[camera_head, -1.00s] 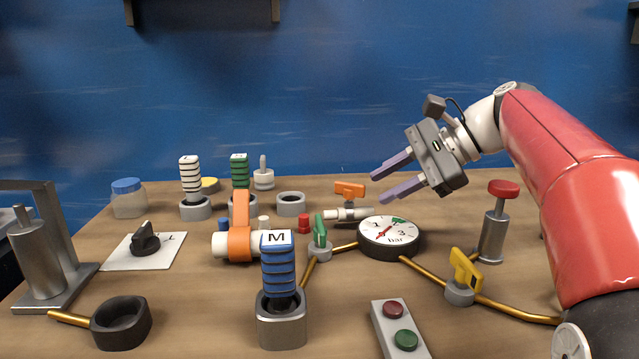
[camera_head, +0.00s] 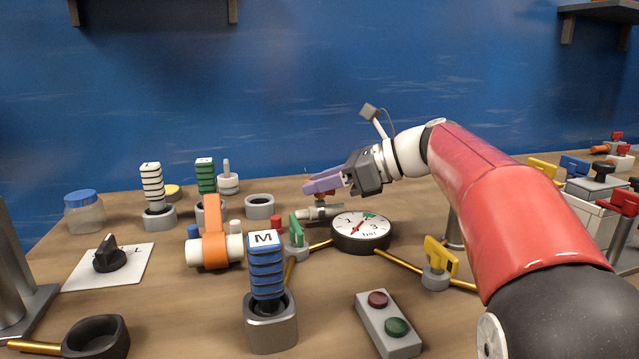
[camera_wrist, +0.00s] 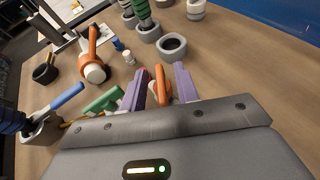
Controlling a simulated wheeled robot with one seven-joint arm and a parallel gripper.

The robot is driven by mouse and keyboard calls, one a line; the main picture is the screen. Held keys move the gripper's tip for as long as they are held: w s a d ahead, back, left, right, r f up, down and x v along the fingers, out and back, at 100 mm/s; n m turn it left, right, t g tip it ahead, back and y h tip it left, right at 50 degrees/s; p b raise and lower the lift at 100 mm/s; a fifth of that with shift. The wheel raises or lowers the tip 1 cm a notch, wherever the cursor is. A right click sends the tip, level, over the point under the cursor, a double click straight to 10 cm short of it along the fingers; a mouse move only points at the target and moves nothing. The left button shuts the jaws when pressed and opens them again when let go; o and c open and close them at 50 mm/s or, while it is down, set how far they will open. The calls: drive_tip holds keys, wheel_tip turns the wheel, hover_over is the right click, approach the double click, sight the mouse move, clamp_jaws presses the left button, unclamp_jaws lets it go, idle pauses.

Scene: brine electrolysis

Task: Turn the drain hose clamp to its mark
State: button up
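A small orange handle on a short pale pipe (camera_head: 322,212) stands behind the pressure gauge; I take it as the drain hose clamp. In the head view my gripper (camera_head: 318,184) is over it and hides most of the handle. In the wrist view the orange handle (camera_wrist: 161,84) shows between the two purple fingers of my gripper (camera_wrist: 160,84). The fingers are apart, one on each side of it. I cannot tell whether they touch it. No mark on the clamp is readable. A larger orange clamp (camera_head: 213,235) sits around a white pipe further left.
The round gauge (camera_head: 362,231) stands just in front of the small pipe. A green valve handle (camera_head: 296,231) is to its left and a yellow one (camera_head: 440,255) to its right. A grey ring (camera_head: 259,207) stands to the left. A button box (camera_head: 388,325) is nearer.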

drive_tip(key=shift+a+f, duration=0.1)
drive_tip(key=shift+a, duration=0.15)
clamp_jaws()
drive_tip(key=shift+w+d+n+g+p, duration=0.1)
drive_tip(key=shift+n+g+p, duration=0.05)
drive_tip(key=shift+n+g, duration=0.5)
drive_tip(key=shift+w+n+g+p, duration=0.1)
drive_tip(key=shift+n+g+p, duration=0.05)
drive_tip(key=shift+n+g, duration=0.45)
drive_tip(key=shift+s+n+g, duration=0.15)
drive_tip(key=shift+n+g, duration=1)
drive_tip(key=shift+g, duration=0.4)
unclamp_jaws()
